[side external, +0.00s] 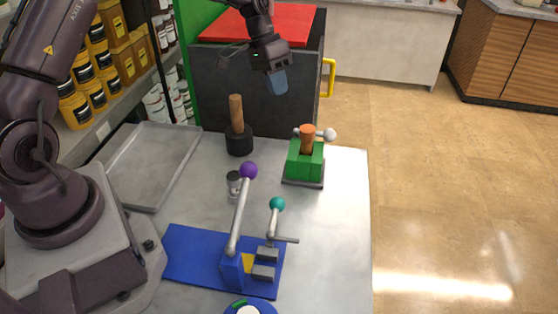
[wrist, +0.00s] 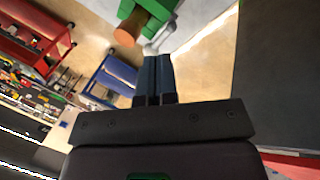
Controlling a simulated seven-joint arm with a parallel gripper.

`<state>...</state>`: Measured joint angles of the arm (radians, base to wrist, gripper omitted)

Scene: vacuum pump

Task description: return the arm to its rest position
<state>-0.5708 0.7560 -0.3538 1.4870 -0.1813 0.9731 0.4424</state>
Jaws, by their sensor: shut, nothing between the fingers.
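My gripper (side external: 279,82) is raised at the back of the table, in front of the dark grey box with the red top. Its bluish fingers point down, are together and hold nothing. In the wrist view the shut fingers (wrist: 153,78) show at the centre, with no object between them. The green block device (side external: 305,160) with an orange-brown cylinder and a grey ball-ended lever stands on the table, below and to the right of my gripper. Part of it shows at the top of the wrist view (wrist: 150,12), apart from the fingers.
A blue plate (side external: 195,254) carries levers with purple (side external: 249,170) and teal (side external: 278,204) knobs. A wooden-handled black tool (side external: 238,140), a small jar (side external: 234,183) and an empty grey tray (side external: 153,168) sit on the table. The dark box (side external: 220,93) stands close behind. The table's right front is bare.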

